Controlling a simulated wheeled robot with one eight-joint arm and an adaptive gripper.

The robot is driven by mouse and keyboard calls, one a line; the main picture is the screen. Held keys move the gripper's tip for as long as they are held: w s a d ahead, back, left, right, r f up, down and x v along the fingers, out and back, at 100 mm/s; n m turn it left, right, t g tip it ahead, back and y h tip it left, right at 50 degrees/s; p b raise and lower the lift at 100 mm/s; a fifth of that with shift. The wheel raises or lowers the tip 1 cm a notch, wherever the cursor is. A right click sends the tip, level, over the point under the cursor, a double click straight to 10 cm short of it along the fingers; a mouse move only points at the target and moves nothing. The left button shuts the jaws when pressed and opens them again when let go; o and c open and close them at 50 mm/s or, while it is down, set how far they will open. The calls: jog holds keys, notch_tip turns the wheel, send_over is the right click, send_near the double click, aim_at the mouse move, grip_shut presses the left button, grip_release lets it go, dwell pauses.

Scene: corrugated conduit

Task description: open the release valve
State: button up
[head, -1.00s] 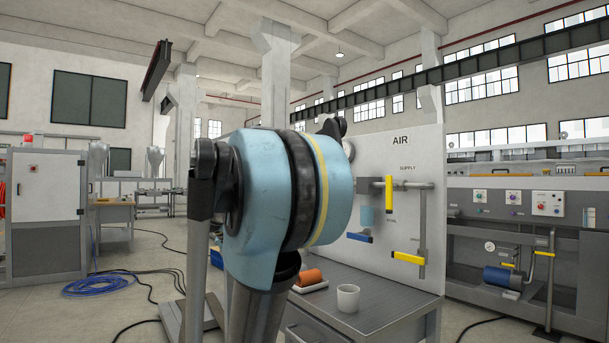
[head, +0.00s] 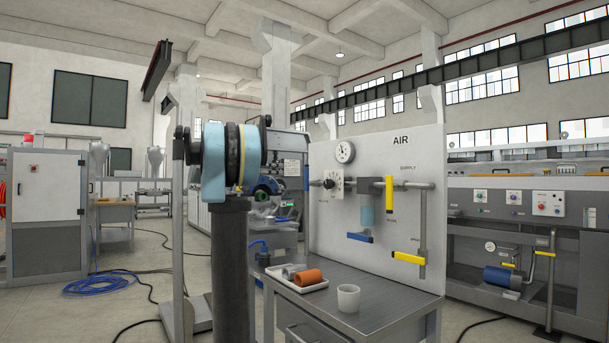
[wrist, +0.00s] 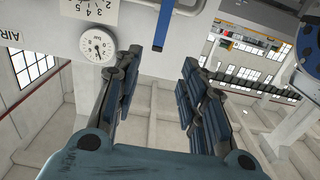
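An upright white panel (head: 372,160) marked AIR carries several valve handles. A yellow handle (head: 389,192) hangs near SUPPLY, a blue handle (head: 360,237) lies roughly level at lower middle, and another yellow handle (head: 408,257) lies level at lower right. The small labels are unreadable, so I cannot tell which is the release valve. My gripper (wrist: 160,60) is open, with nothing between its fingers in the wrist view. Beyond the fingers a blue bar (wrist: 164,20), apparently the blue handle, points toward them. My arm hides the gripper in the head view.
The panel also holds a round gauge (head: 345,151), a numbered dial (head: 333,185) and a blue bowl (head: 366,216). Below are a grey bench (head: 385,302), a white cup (head: 348,298) and a tray (head: 284,286) holding an orange piece (head: 307,277). The bench front is clear.

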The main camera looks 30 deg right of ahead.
aim_at(306, 170)
jog(key=d, duration=0.5)
jog(key=w+d, duration=0.1)
jog(key=d, duration=1.1)
jog(key=shift+w+d, duration=0.15)
jog(key=shift+w, duration=0.05)
grip_shut()
